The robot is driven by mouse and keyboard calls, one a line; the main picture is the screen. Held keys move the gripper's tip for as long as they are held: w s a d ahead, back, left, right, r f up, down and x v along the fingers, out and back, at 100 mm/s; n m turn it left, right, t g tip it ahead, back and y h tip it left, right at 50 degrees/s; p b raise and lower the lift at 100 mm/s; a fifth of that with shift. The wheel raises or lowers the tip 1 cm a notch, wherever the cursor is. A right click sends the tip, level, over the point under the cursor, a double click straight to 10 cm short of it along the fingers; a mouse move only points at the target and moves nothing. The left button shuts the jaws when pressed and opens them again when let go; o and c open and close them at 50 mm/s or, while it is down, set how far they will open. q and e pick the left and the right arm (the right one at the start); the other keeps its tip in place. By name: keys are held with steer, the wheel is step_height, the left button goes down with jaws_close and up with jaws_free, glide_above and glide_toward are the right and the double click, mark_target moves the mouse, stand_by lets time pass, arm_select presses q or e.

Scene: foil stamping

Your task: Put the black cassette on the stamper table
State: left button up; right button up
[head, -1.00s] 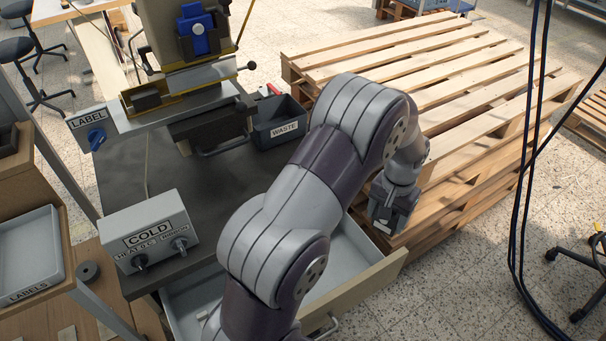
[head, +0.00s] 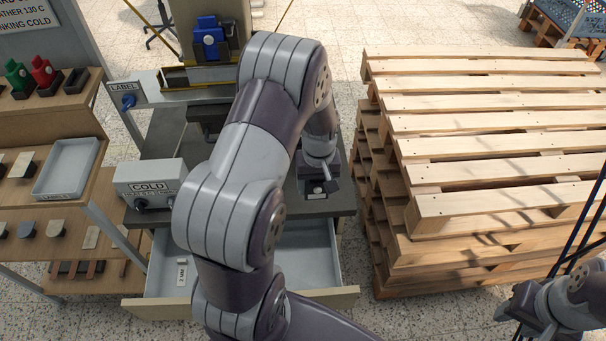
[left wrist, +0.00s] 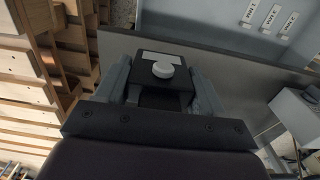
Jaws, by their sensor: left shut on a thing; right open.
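My left gripper (head: 318,186) is shut on the black cassette (left wrist: 150,82), a dark block with a white round knob and a pale label between the fingers in the left wrist view. In the head view it is over the right front part of the dark bench top (head: 338,205), beside the open drawer. The stamper (head: 210,40), with a blue cassette in its head, stands at the back of the bench; my left arm hides part of it. Its table (head: 200,75) has yellow edging and is partly hidden. My right gripper (head: 525,305) is at the lower right, open.
The COLD control box (head: 150,182) sits at the bench's left. The open drawer (head: 320,255) juts out at the front. Stacked pallets (head: 480,150) stand close on the right. Green (head: 18,75) and red (head: 42,72) cassettes stand on the left shelf.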

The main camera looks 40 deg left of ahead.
arm_select(q)
steer(key=w+a+f, duration=0.1)
steer(key=a, duration=0.1)
steer(key=w+a+f, duration=0.1)
steer(key=a+f, duration=0.1)
steer(key=w+a+f, duration=0.1)
steer(key=a+f, duration=0.1)
steer(key=a, duration=0.1)
steer(key=shift+w, duration=0.1)
step_height(320, 180, down, 4)
steer(key=shift+r+p, duration=0.15)
steer(key=shift+p, duration=0.25)
steer(key=shift+a+f, duration=0.1)
steer(key=shift+f, duration=0.1)
steer(key=o, duration=1.1)
steer(key=shift+f, duration=0.15)
